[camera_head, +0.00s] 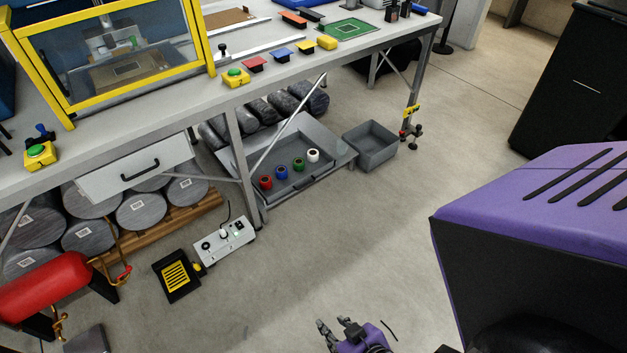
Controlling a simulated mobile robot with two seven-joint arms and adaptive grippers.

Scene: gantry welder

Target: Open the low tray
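The low tray (334,163) is a wide grey tray under the workbench, close to the floor. Its inside shows from above, with a red, a blue, a green and a white spool standing near its front side. A slanted metal brace of the bench crosses in front of it. I cannot tell how far the tray is pulled out. My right gripper (335,325), purple and dark grey, is at the bottom edge, well below and apart from the tray, over bare floor. Its fingers look spread with nothing between them. My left gripper is not in view.
A white drawer (135,171) with a black handle hangs under the bench (285,54). A grey bin (371,146) stands right of the tray. A control box (225,241), a black-yellow pad (177,276) and a red tank (42,287) are at left. The middle floor is clear.

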